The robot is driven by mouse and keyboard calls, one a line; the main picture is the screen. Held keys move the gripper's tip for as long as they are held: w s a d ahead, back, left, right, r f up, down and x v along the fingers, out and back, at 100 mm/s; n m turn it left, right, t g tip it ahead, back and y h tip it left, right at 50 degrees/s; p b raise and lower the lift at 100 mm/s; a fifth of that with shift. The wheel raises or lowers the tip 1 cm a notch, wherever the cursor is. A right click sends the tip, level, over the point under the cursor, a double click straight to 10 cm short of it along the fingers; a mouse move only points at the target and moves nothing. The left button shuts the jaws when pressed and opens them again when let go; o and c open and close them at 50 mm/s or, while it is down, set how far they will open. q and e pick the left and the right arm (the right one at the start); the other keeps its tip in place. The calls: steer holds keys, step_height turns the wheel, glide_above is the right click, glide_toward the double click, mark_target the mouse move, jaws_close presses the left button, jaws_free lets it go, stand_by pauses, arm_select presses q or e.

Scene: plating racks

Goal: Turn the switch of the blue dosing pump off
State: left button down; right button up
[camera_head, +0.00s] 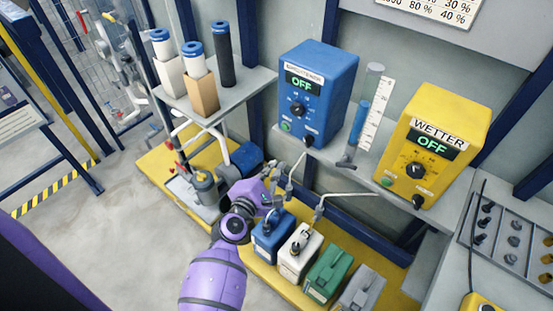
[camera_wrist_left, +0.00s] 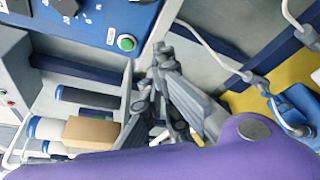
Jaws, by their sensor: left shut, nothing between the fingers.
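The blue dosing pump (camera_head: 320,85) stands on the grey shelf, and its display reads OFF in green. Its front has a black rotary knob (camera_head: 297,109), a green button (camera_head: 286,127) and a small dark knob (camera_head: 309,141) at the lower right. My left gripper (camera_head: 279,172) is below the pump's front, apart from it, shut and empty. In the left wrist view the pump's blue front (camera_wrist_left: 105,15) and green button (camera_wrist_left: 127,42) show at the upper left, with the gripper's fingertips (camera_wrist_left: 163,55) just right of and below the button. My right gripper is not in view.
A yellow pump (camera_head: 438,135) reading WETTER and OFF stands to the right, with a graduated cylinder (camera_head: 362,115) between. Filter cartridges (camera_head: 205,85) stand on the left shelf. White tubes (camera_head: 325,198) run near my gripper above several canisters (camera_head: 297,253).

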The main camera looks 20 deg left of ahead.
mark_target(308, 141)
arm_select(q)
steer(key=shift+m, duration=0.8)
steer(key=b+x, duration=0.1)
steer(key=x, duration=0.2)
steer(key=b+x, duration=0.1)
steer(key=x, duration=0.2)
steer(key=r+b+x, duration=0.1)
steer(key=x, duration=0.2)
steer(key=shift+w+a+r+b, duration=0.1)
steer(key=shift+w+a+b, duration=0.1)
steer(key=shift+a+b, duration=0.1)
steer(key=d, duration=0.1)
steer(key=d+r+p, duration=0.1)
steer(key=shift+d+r+t, duration=0.2)
steer(key=shift+d+t, duration=0.05)
steer(key=shift+t, duration=0.05)
steer(key=shift+s+d+r, duration=0.15)
steer(key=shift+s+d, duration=0.05)
steer(key=shift+d, duration=0.3)
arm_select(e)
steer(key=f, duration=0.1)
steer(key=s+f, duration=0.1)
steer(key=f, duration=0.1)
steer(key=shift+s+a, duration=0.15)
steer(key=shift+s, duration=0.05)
